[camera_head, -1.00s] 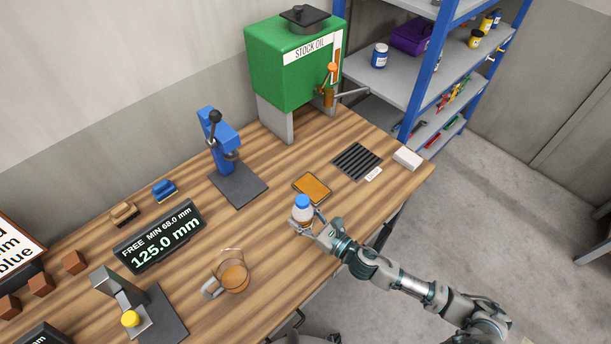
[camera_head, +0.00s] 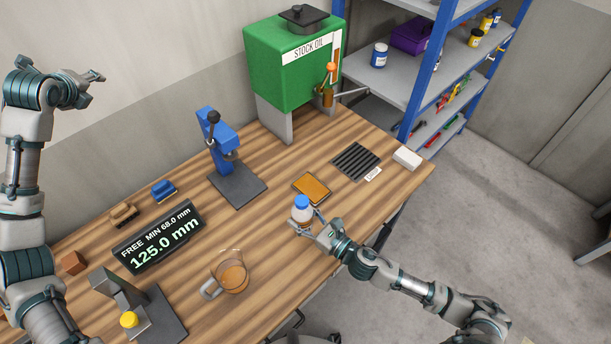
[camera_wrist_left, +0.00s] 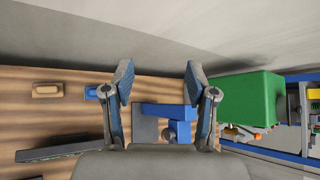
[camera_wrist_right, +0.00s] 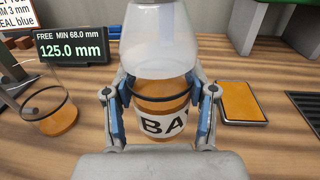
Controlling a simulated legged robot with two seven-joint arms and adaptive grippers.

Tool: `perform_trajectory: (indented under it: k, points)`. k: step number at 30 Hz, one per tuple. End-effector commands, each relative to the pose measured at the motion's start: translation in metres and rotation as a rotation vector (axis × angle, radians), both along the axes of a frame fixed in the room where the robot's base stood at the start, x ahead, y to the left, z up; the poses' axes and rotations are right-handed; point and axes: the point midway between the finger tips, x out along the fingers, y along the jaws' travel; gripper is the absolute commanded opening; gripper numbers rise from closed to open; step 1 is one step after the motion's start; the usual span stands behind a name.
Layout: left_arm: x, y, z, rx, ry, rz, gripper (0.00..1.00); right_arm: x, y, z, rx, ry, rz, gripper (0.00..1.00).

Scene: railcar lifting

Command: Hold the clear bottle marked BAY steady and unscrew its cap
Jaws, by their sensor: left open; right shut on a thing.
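The clear bottle marked BAY (camera_wrist_right: 163,95) stands upright on the bench with amber contents; it also shows in the head view (camera_head: 302,215). Its blue cap (camera_head: 302,201) is on top in the head view and out of frame in the right wrist view. My right gripper (camera_head: 306,224) is shut around the bottle's lower body, one finger on each side of the label in the right wrist view (camera_wrist_right: 160,115). My left gripper (camera_head: 97,86) is raised high at the far left, open and empty, well away from the bottle. Its spread fingers show in the left wrist view (camera_wrist_left: 160,85).
A glass jug (camera_head: 232,275) stands left of the bottle, an amber tray (camera_head: 312,188) behind it. A blue press (camera_head: 222,150), a black readout (camera_head: 160,240) and the green STOCK OIL tank (camera_head: 290,70) stand further back. Bare wood lies between press and jug.

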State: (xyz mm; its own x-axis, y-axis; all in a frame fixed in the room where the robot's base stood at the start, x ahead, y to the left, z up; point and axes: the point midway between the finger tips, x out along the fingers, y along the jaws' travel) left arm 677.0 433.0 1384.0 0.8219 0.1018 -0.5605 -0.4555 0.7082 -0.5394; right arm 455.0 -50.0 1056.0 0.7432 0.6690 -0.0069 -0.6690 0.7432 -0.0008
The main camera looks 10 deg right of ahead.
Motion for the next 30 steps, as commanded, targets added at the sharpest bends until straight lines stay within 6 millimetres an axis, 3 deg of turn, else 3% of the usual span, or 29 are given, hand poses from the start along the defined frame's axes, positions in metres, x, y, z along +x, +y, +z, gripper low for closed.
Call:
perform_trajectory:
  k: [1, 3, 11, 18, 22, 25, 30]
  points:
    - [0.001, -0.028, 0.007, -0.054, 0.003, -0.064, 0.57, 0.0, 0.0, 0.001, 0.001, -0.001, 0.0, 0.0]
    - [-0.002, -0.066, 0.017, -0.129, 0.013, -0.154, 0.57, 0.0, 0.0, 0.001, 0.001, -0.001, 0.0, 0.0]
    - [-0.037, -0.197, 0.06, -0.369, 0.073, -0.503, 0.57, 0.0, 0.0, 0.001, 0.0, -0.001, 0.0, 0.0]
    - [-0.103, -0.299, 0.108, -0.543, 0.163, -0.845, 0.57, 0.0, 0.0, 0.001, 0.0, -0.001, 0.0, 0.0]
    - [-0.148, -0.353, 0.123, -0.587, 0.257, -1.034, 0.57, 0.0, 0.0, 0.001, 0.0, -0.001, 0.0, 0.0]
    - [-0.175, -0.399, 0.105, -0.537, 0.384, -1.126, 0.57, 0.0, 0.0, 0.001, 0.0, -0.001, 0.0, 0.0]
    - [-0.185, -0.452, 0.027, -0.315, 0.591, -1.102, 0.57, 0.0, 0.0, 0.0, 0.001, -0.001, 0.0, 0.0]
